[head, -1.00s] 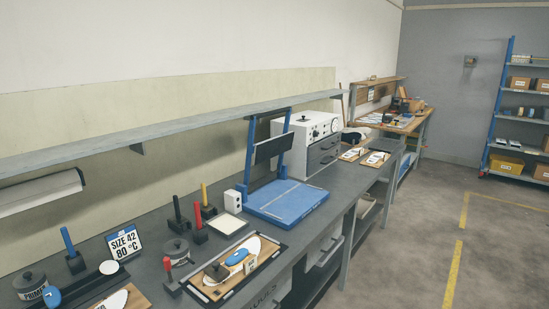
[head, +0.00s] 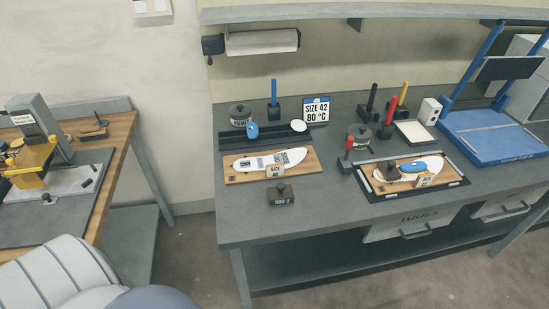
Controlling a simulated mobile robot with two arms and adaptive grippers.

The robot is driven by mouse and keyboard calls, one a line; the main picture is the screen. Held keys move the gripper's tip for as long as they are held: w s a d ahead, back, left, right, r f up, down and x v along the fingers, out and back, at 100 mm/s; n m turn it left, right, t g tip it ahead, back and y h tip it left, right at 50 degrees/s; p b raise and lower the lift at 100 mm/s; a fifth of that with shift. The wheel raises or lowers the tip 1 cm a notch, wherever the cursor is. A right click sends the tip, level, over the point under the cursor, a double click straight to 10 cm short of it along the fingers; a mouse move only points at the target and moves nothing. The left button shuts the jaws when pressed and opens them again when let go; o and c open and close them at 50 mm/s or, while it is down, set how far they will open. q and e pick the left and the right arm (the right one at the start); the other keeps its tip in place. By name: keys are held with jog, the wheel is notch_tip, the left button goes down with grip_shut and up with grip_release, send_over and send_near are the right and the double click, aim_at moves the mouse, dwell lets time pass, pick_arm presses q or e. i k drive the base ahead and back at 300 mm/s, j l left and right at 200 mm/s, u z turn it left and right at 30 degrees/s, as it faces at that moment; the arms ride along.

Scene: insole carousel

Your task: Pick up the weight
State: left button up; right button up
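A dark block-shaped weight with a small knob on top (head: 280,197) stands on the grey workbench (head: 330,212), near its front edge. It is just in front of a wooden board (head: 236,175) that carries a white insole (head: 262,160) and a small size tag (head: 275,171). A similar dark knobbed block (head: 386,174) sits on another insole in the black-framed tray (head: 368,192) to the right. Neither of my grippers is in view. A pale rounded part at the bottom left looks like mine.
Behind the boards stand lidded pots (head: 240,115), a "SIZE 42 80 °C" sign (head: 316,111) and colored-handled tools (head: 388,118). A blue press (head: 492,138) is at the right. A wooden table (head: 122,130) is at the left, with a floor gap between. Bare benchtop surrounds the weight's front.

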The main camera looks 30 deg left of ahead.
aim_at(280, 193)
jog(key=i+j+u, duration=0.1)
jog(key=u, duration=0.85)
